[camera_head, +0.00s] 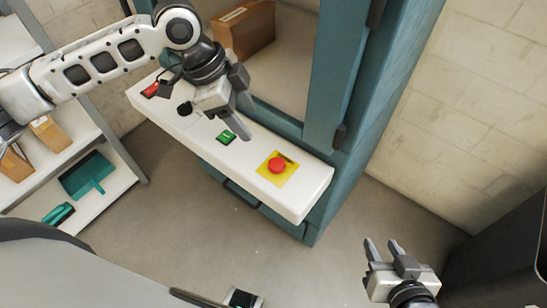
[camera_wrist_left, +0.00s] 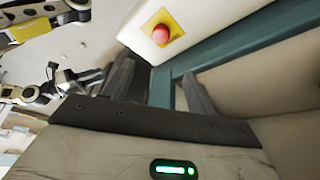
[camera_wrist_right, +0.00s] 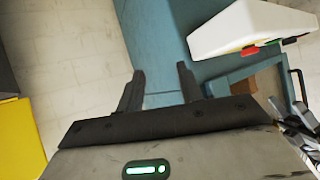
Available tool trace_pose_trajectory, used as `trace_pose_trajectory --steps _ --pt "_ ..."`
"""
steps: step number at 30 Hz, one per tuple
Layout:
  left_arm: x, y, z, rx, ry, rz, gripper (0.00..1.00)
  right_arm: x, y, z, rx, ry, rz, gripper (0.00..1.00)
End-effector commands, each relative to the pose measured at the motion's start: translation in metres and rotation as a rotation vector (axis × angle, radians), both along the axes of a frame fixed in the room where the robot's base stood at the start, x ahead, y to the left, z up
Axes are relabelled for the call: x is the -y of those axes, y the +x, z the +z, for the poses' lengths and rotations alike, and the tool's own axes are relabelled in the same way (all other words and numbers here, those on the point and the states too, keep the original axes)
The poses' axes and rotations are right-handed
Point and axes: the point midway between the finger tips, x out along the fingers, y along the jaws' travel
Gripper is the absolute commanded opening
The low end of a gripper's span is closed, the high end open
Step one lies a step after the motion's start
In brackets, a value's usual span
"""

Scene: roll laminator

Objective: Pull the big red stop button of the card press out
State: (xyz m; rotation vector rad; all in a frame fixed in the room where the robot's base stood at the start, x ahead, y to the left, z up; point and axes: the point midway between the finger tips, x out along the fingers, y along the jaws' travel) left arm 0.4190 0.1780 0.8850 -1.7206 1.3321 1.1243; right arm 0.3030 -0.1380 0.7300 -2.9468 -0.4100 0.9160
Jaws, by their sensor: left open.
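The big red stop button (camera_head: 277,165) sits on a yellow plate (camera_head: 268,174) near the right end of the white control panel (camera_head: 312,183) of the card press. It also shows in the left wrist view (camera_wrist_left: 161,34), ahead of the fingers. My left gripper (camera_head: 241,121) hangs above the panel, left of the button and apart from it, open and empty. In the left wrist view its fingers (camera_wrist_left: 160,85) are spread. My right gripper (camera_head: 383,250) is open and empty, low at the right, away from the panel. Its fingers (camera_wrist_right: 160,88) stand apart in the right wrist view.
A green button (camera_head: 226,137) and a red switch (camera_head: 150,90) are on the same panel. The teal press frame (camera_head: 345,120) rises behind it. A shelf at left holds cartons (camera_head: 50,133) and a teal dustpan (camera_head: 87,175). The floor in front is clear.

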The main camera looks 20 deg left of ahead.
Motion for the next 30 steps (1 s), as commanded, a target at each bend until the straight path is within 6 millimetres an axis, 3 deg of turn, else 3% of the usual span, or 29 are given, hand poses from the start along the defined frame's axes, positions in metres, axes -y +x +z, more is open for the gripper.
trace_pose_trajectory --steps 5,21,30 --pt "-0.004 0.0 -0.003 -0.015 0.017 -0.01 0.57 0.0 0.0 -0.001 0.0 0.002 -0.001 0.36" --pt "0.038 0.009 -0.105 -0.014 0.014 -0.009 0.57 -0.002 0.004 -0.001 0.018 0.023 -0.007 0.36" --pt "0.052 0.013 -0.138 -0.011 0.014 -0.008 0.57 -0.002 0.002 -0.005 0.013 0.028 -0.008 0.36"
